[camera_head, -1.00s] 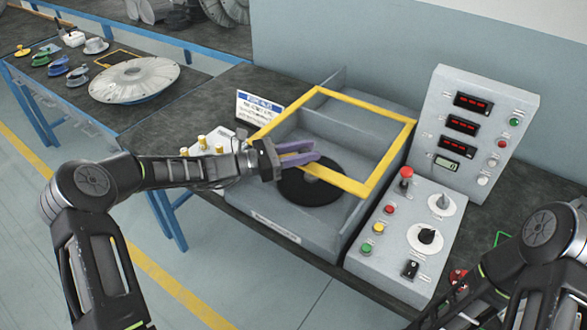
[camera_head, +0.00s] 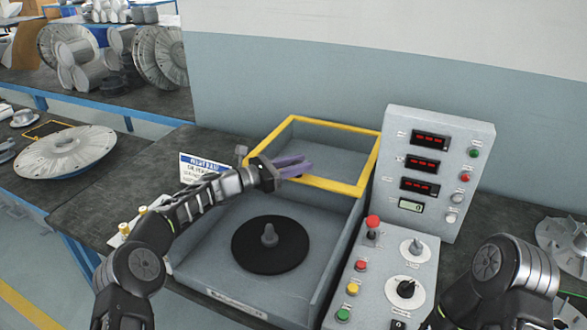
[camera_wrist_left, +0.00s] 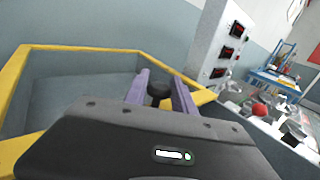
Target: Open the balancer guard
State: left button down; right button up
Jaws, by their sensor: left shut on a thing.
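The balancer guard (camera_head: 335,123) is a yellow-edged frame at the back of the grey balancer housing (camera_head: 195,262). It stands raised, clear of the black disc (camera_head: 255,262) with its grey centre hub. My left gripper (camera_head: 298,167), with purple fingers, is at the guard's front edge. In the left wrist view a round black knob (camera_wrist_left: 158,89) sits between the fingers of my left gripper (camera_wrist_left: 161,84), which are shut on it. The yellow edge of the guard (camera_wrist_left: 85,48) runs behind and left of them. Of my right arm only links show at the lower right.
A control panel with red displays (camera_head: 435,170) and a button box (camera_head: 385,275) stand right of the housing. A small sign (camera_head: 203,168) stands left of it. A metal disc (camera_head: 65,153) lies on the left bench. A blue-grey wall rises behind.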

pick_arm(q)
jog(key=c, duration=1)
grip_release()
jog(key=shift+c, duration=0.2)
jog(key=shift+a, duration=0.15)
jog(key=b+v, duration=0.1)
jog(key=v, duration=0.6)
jog(key=shift+s+a+b, duration=0.2)
jog(key=shift+b, duration=0.1)
